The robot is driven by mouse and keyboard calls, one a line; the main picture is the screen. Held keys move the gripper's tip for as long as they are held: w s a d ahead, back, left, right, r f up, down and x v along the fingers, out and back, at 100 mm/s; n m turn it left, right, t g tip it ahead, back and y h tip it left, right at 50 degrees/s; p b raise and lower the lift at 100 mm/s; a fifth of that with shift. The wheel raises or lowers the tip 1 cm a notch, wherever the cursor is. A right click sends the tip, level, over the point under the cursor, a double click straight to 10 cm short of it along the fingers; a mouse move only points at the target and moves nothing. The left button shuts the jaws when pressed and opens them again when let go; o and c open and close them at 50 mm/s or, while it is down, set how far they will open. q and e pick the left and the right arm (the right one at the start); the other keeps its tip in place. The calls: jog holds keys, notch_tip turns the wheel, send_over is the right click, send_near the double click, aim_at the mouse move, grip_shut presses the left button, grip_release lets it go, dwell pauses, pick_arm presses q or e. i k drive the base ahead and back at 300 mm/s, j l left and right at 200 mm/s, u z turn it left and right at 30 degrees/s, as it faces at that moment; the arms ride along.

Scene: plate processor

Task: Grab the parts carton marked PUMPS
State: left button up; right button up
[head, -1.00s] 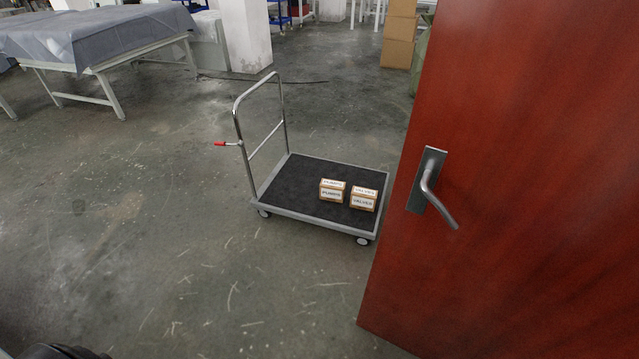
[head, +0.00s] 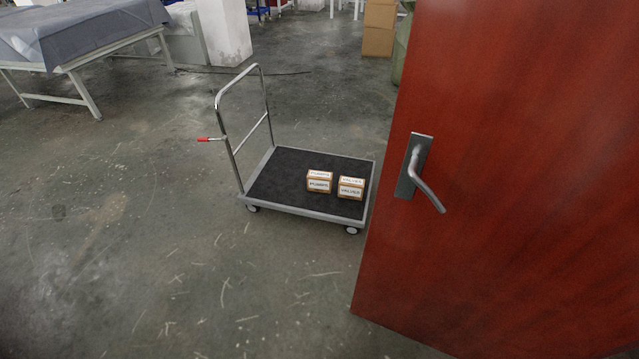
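The parts carton marked PUMPS (head: 319,182) is a small brown box with white labels. It sits on the dark deck of a platform cart, left of a similar carton marked VALVES (head: 351,188), with a narrow gap between them. The cart (head: 290,213) has a grey frame, small wheels and an upright metal handle (head: 222,125) at its left end. Neither of my grippers is in view.
A red door (head: 500,200) with a metal lever handle (head: 427,182) fills the right side and overlaps the cart's right edge. A cloth-covered table (head: 75,30) stands at the upper left. Floor left and front of the cart is clear.

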aim_at(317, 181)
jog(key=i+j+u, duration=0.55)
jog(key=i+u, duration=0.15)
jog(key=i, duration=0.3)
jog(key=i+j+u, duration=0.1)
jog(key=i+u, duration=0.25)
jog(key=i, duration=0.15)
jog(key=i+j+z, duration=0.1)
jog(key=i+z, duration=0.15)
jog(key=i, duration=0.25)
jog(key=i+j+z, duration=0.3)
jog(key=i, duration=0.2)
jog(key=i+j+z, duration=0.25)
jog(key=i, duration=0.2)
